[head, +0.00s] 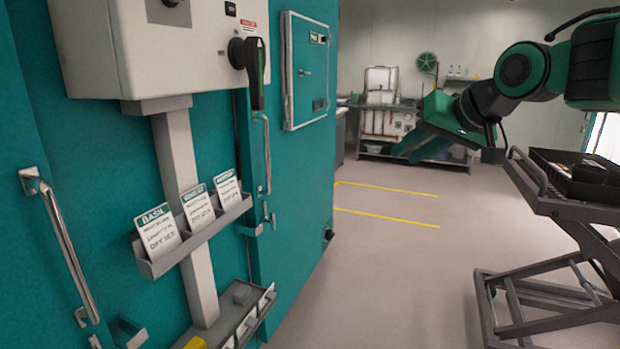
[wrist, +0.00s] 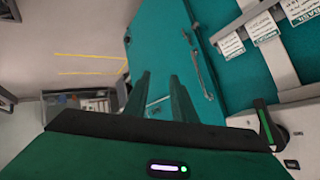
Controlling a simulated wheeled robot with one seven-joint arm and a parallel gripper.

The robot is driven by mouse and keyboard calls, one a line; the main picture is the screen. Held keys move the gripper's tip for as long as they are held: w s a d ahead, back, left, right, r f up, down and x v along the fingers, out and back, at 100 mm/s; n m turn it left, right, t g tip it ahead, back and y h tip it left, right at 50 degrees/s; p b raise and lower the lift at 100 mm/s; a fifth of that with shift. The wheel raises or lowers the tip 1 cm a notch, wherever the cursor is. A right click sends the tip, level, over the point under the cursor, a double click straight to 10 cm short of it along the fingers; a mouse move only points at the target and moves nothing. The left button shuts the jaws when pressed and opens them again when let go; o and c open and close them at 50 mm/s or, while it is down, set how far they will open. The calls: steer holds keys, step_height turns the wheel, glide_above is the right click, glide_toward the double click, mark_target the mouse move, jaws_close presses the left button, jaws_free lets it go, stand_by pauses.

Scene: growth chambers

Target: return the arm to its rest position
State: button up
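My arm (head: 523,72) reaches in from the upper right of the head view, dark grey and green, bent and held in the air. My gripper (head: 407,155) hangs at its end, pointing down and to the left, over the open floor between the teal chambers and the cart. In the wrist view, the two green fingers of my gripper (wrist: 160,82) stand apart with a gap between them. Nothing is seen between the fingers, and they touch nothing.
Teal chambers with a control box (head: 180,45), handles and a card rack (head: 190,240) fill the left. A grey cart (head: 570,208) with a black tray stands at the right, below my arm. A back bench (head: 385,105) is farther off. The floor (head: 390,260) between is clear.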

steer(key=s+d+f+m+g+h, duration=0.4)
steer(key=s+d+f+g, duration=0.2)
steer(key=s+d+f, duration=1.3)
steer(key=s+f+m+g, duration=0.1)
steer(key=s+f+g, duration=0.1)
steer(key=s, duration=0.4)
steer(key=s+d+f+m+g, duration=0.1)
steer(key=s+f, duration=0.4)
steer(key=s, duration=0.2)
steer(key=shift+s+d+f+g, duration=0.15)
steer(key=shift+d+f+g, duration=0.15)
steer(key=shift+g, duration=0.1)
steer(key=shift+w+f, duration=0.25)
steer(key=shift+w, duration=0.4)
